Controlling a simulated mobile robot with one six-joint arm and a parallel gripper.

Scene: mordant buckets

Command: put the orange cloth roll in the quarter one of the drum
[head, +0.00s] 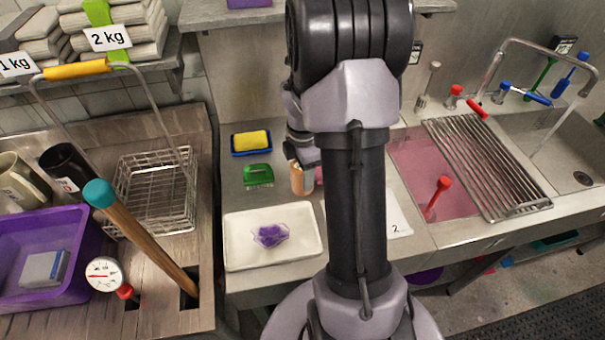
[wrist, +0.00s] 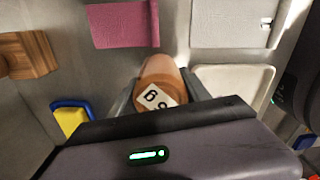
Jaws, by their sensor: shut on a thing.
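My gripper (wrist: 157,88) is shut on an orange-brown roll (wrist: 163,80), which sits between the two fingers in the wrist view. A white tag with black characters is on the roll's near end. In the head view the orange roll (head: 297,179) shows just left of my arm, over the counter by the green brush. My arm hides much of the gripper there. I cannot make out a drum with quarters in either view.
A white tray (head: 235,256) with a purple cloth (head: 270,235) lies on the counter. A green brush (head: 258,175) and a yellow sponge (head: 251,139) are behind it. A wire basket (head: 124,194) stands left; a sink with a rack (head: 487,167) is right.

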